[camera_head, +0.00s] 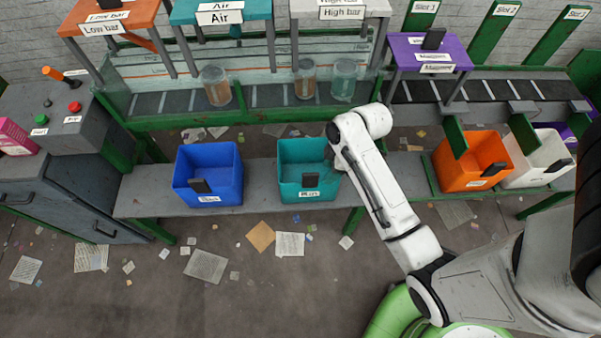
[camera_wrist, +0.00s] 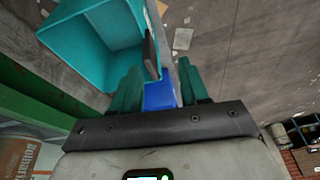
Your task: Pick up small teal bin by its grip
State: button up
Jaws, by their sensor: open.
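The small teal bin (camera_head: 290,180) stands on the grey bench, upright, with a label and a dark grip (camera_head: 308,181) on its front. My arm reaches to its right side; the fingers are hidden in the head view. In the wrist view, the teal bin (camera_wrist: 75,45) fills the upper left, and its dark grip (camera_wrist: 152,53) shows edge-on. My gripper (camera_wrist: 158,66) is open, its two green fingers apart, with the grip in line between the fingertips. I cannot tell whether they touch it. A blue bin (camera_wrist: 160,92) shows farther off between the fingers.
The blue bin (camera_head: 205,165) stands left of the teal bin with a gap. Orange (camera_head: 465,175) and white (camera_head: 535,165) bins stand at the right. Behind the bench is a belt with jars (camera_head: 215,88) under labelled gates. Papers (camera_head: 205,267) litter the floor.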

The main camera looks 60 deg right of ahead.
aim_at(310, 179)
jog(key=shift+n+t+y, duration=0.3)
jog(key=shift+n, duration=0.3)
jog(key=x, duration=0.3)
jog(key=w+d+x, duration=0.1)
jog(key=x, duration=0.3)
jog(key=w+x, duration=0.1)
jog(key=x, duration=0.3)
jog(key=shift+w+d+p, duration=0.1)
jog(key=shift+w+p, duration=0.1)
jog(key=shift+p, duration=0.15)
grip_shut()
